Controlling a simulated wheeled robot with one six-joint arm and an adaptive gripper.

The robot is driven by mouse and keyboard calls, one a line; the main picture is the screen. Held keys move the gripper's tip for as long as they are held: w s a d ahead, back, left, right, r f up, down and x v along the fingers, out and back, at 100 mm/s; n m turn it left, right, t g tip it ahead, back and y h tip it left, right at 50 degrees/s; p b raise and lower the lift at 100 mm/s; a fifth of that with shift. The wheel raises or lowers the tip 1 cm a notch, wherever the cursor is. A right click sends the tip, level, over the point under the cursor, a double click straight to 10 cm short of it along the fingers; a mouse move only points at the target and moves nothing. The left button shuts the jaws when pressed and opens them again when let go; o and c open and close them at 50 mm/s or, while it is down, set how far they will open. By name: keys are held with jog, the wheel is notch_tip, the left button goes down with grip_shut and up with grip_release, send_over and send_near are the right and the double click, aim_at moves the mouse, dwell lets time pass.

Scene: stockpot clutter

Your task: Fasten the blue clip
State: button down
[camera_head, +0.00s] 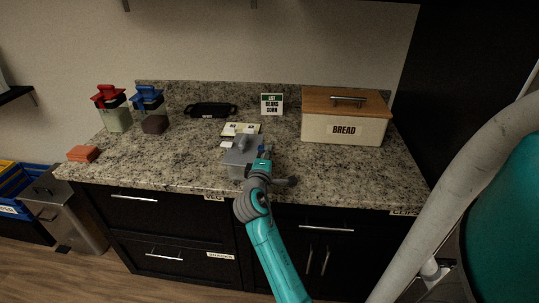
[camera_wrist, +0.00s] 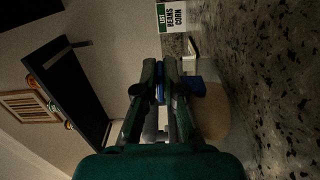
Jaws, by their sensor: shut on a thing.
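My gripper (camera_head: 262,163) is at the front right of a grey lidded container (camera_head: 236,158) near the counter's front edge. In the wrist view, my gripper (camera_wrist: 160,90) is shut, with a narrow blue piece (camera_wrist: 160,94) between its fingertips. It appears to be the blue clip, though the fingers hide most of it. A second blue patch (camera_wrist: 193,86) shows just right of the fingers, against a pale rounded surface (camera_wrist: 213,115). I cannot tell whether the two blue parts are joined. In the head view the gripper covers this spot.
Canisters with a red top (camera_head: 108,95) and a blue top (camera_head: 147,97) stand at the back left, beside a dark brown lump (camera_head: 154,125). Orange blocks (camera_head: 83,154) lie at the left edge. The front right counter is clear.

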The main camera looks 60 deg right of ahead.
jog(key=shift+w+r+n, duration=0.1)
jog(key=shift+w+n, duration=0.1)
jog(key=shift+n, duration=0.2)
jog(key=c, duration=1.3)
grip_release()
jog(key=v, duration=1.2)
